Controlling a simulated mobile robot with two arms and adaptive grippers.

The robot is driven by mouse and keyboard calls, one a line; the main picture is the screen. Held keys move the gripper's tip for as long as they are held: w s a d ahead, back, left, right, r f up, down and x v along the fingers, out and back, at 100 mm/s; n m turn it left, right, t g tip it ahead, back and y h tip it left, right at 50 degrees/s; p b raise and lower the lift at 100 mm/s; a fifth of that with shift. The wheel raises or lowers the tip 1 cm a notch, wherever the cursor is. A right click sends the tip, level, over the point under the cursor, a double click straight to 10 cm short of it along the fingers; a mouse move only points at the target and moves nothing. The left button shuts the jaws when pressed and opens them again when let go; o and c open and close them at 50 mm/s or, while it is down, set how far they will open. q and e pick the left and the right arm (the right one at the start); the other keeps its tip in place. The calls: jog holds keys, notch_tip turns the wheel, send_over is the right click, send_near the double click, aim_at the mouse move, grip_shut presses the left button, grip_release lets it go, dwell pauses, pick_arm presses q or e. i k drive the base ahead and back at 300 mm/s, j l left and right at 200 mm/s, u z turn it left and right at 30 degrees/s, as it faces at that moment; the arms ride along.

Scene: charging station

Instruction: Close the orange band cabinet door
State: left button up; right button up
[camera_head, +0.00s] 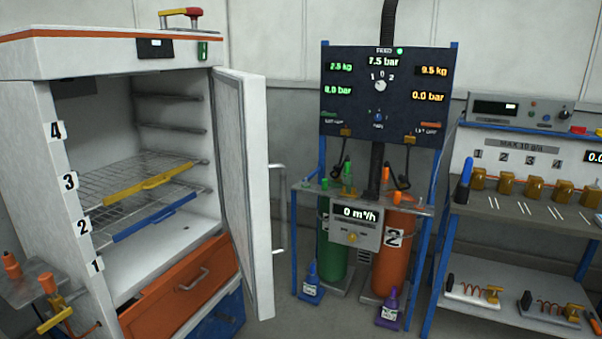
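The white cabinet (60,58) with an orange band (80,33) around its top stands at the left. Its white door (255,190) is hinged at the right side of the opening and stands wide open, swung out toward me. A bar handle (281,210) is on the door's right face. Inside are wire shelves, one with a yellow front strip (150,184) and a lower one with a blue strip (155,216). Number labels 1 to 4 run up the left frame. Neither of my grippers is in view.
An orange drawer (183,287) and a blue drawer (225,318) are below the opening. A grey side shelf (25,290) with orange-topped items is at the lower left. The gas filling stand (388,95) is right of the door, with small bottles on the floor; a workbench (510,215) is farther right.

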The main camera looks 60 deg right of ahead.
aim_at(239, 97)
jog(key=k+l+z, duration=0.25)
jog(key=l, duration=0.4)
jog(key=l+z, duration=0.25)
jog(key=l, duration=0.4)
jog(key=l+z, duration=0.25)
jog(key=l, duration=0.45)
jog(key=k, duration=0.05)
